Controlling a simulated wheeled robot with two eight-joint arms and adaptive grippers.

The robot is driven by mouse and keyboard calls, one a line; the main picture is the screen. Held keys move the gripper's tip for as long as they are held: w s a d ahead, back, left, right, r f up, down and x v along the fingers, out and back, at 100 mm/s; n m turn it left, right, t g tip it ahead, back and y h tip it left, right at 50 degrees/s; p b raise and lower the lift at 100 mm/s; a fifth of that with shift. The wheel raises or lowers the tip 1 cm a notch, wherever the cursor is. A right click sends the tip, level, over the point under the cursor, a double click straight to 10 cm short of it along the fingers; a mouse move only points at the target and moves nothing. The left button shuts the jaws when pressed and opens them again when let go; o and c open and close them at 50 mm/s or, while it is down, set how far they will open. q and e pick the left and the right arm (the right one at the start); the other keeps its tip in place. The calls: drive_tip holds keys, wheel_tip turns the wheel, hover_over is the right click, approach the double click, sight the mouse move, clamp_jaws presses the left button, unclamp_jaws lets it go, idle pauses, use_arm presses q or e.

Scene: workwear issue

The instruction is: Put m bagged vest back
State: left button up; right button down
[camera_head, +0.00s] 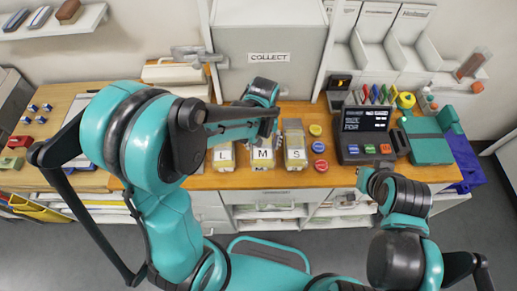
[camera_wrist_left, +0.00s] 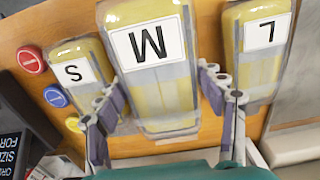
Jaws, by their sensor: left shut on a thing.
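The M bagged vest (camera_head: 263,155) is a yellow and grey pack with a white M label. It sits in the row between the L pack (camera_head: 223,155) and the S pack (camera_head: 295,150). My left gripper (camera_head: 262,132) is over it, partly hiding it.
A grey cabinet marked COLLECT (camera_head: 268,58) stands behind the packs. Red, blue and yellow round buttons (camera_head: 319,147) lie right of the S pack. A dark sizing terminal (camera_head: 365,135) and a teal box (camera_head: 425,140) stand further right. White bins (camera_head: 400,50) are at the back right.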

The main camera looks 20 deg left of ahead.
use_arm(q)
drive_tip(key=shift+w+a+f, duration=0.2)
drive_tip(key=shift+a+f, duration=0.1)
drive_tip(key=shift+a, duration=0.15)
drive_tip(key=shift+w+a+f, duration=0.2)
drive_tip(key=shift+a+f, duration=0.05)
drive_tip(key=shift+a, duration=0.15)
drive_tip(key=shift+f, duration=0.2)
drive_tip(key=shift+f+b, duration=0.7)
drive_tip(key=shift+f, duration=1.1)
drive_tip(key=shift+f, duration=0.25)
drive_tip(key=o, duration=1.3)
drive_tip(key=shift+r, duration=0.1)
drive_tip(key=shift+o, duration=0.2)
